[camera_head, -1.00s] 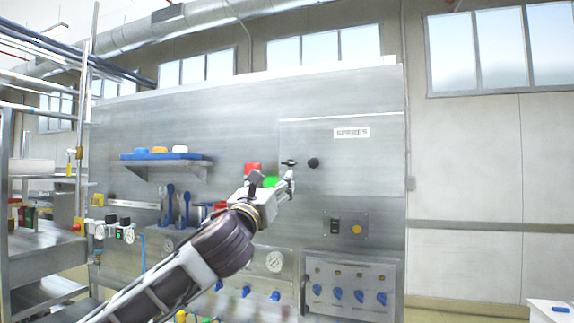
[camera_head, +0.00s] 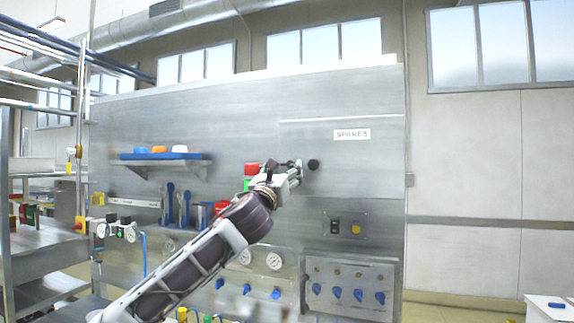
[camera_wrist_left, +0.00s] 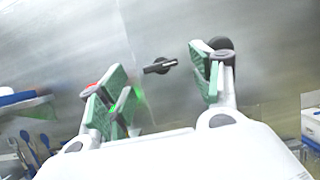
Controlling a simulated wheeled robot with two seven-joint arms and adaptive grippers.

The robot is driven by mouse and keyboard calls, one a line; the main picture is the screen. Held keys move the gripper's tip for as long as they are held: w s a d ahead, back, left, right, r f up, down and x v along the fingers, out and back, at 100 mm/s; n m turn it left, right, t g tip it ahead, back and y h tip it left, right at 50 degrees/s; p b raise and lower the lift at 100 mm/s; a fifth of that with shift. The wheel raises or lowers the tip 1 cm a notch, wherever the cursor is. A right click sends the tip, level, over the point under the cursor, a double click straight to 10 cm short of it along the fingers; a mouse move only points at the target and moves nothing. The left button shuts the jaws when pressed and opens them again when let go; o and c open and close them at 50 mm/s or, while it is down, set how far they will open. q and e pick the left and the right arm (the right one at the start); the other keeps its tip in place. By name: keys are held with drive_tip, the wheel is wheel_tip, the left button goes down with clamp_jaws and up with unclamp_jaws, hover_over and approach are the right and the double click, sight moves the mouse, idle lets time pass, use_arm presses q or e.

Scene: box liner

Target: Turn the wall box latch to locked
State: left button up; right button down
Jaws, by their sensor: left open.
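The wall box (camera_head: 350,190) is a flat steel front in the wall panel, with a white label (camera_head: 351,134) near its top. The black latch (camera_wrist_left: 160,65) shows in the left wrist view as a short handle lying nearly level, tilted a little. In the head view my gripper hides it. A round black knob (camera_head: 313,164) sits just right of it, and is partly behind a finger in the left wrist view. My left gripper (camera_head: 294,172) is open and empty in front of the panel. In the left wrist view its green-padded fingers (camera_wrist_left: 162,88) stand either side of the latch, apart from it.
A red and green light (camera_head: 251,170) is left of my gripper. A shelf (camera_head: 166,160) with coloured items is further left. A switch plate (camera_head: 344,226), gauges and blue valves (camera_head: 357,295) sit below. The panel above the gripper is clear.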

sight(288, 165)
use_arm(q)
drive_tip(key=shift+p+x, duration=0.3)
drive_tip(key=shift+x, duration=0.85)
drive_tip(key=shift+w+d+r, duration=0.15)
drive_tip(key=shift+w+r, duration=0.05)
drive_tip(key=shift+w, duration=0.35)
drive_tip(key=shift+c, duration=0.5)
drive_tip(key=c, duration=0.9)
